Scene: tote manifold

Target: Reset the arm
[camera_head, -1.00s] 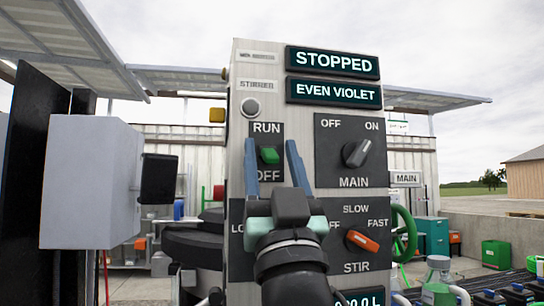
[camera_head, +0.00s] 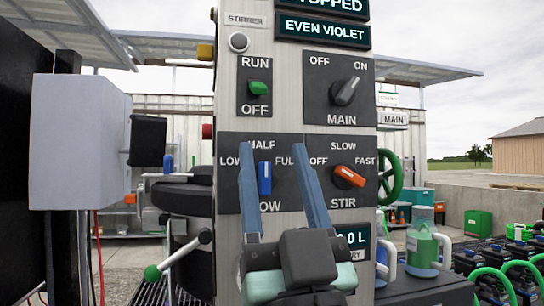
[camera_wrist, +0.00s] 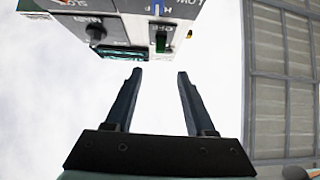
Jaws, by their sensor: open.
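My gripper (camera_head: 278,184) is in front of the lower part of a grey control panel (camera_head: 231,95) in the head view. Its two blue fingers point up and stand apart, with nothing between them but the view of the panel's blue knob (camera_head: 264,178). In the wrist view the gripper (camera_wrist: 160,75) is also open and empty, its fingers pointing toward the panel (camera_wrist: 125,25) against bright sky. Whether a finger touches the panel cannot be told.
The panel carries a green RUN/OFF switch (camera_head: 259,88), a dark MAIN knob (camera_head: 346,91) and an orange STIR knob (camera_head: 349,177). A grey box (camera_head: 80,145) stands left. A green-ended lever (camera_head: 153,273) is lower left. A jug (camera_head: 423,245) and green wheel (camera_head: 391,180) are right.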

